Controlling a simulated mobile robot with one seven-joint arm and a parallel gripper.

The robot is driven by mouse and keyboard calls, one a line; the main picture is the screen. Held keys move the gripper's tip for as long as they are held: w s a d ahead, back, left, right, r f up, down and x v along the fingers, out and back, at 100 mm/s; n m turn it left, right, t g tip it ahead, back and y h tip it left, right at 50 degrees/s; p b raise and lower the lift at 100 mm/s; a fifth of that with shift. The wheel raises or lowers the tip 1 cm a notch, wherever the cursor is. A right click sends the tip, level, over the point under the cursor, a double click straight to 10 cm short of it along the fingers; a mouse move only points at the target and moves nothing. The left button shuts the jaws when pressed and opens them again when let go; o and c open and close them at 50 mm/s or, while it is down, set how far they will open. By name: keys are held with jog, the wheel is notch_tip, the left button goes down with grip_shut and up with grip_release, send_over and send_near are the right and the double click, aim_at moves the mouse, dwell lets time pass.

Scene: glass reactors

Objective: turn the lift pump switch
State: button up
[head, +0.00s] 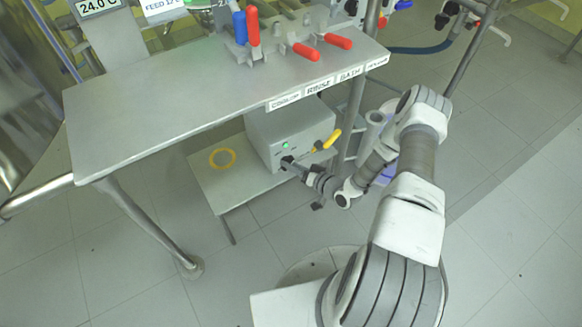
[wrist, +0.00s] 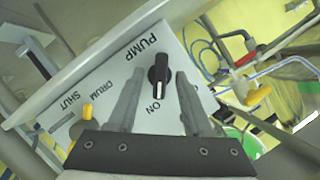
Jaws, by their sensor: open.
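The lift pump switch (wrist: 159,72) is a black knob on a pale panel in the wrist view. Its white mark is at the end toward the printed word ON, and PUMP is printed on the other side. My gripper (wrist: 160,78) is open, with one finger on each side of the knob. I cannot tell whether the fingers touch it. In the head view the panel belongs to a grey box (head: 286,128) under the table, with a lit green lamp. My gripper (head: 288,162) is at its front face and hides the knob there.
A yellow-handled lever (head: 328,140) on the box is close to my gripper, beside the DRUM SHUT label in the wrist view. The grey tabletop (head: 190,100) overhangs the box. Red and blue handles (head: 338,41) stand on top. A yellow ring (head: 222,158) lies on the low shelf.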

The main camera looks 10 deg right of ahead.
jog(key=shift+w+a+f, duration=0.1)
jog(key=shift+w+a, duration=0.1)
jog(key=shift+w, duration=0.05)
grip_shut()
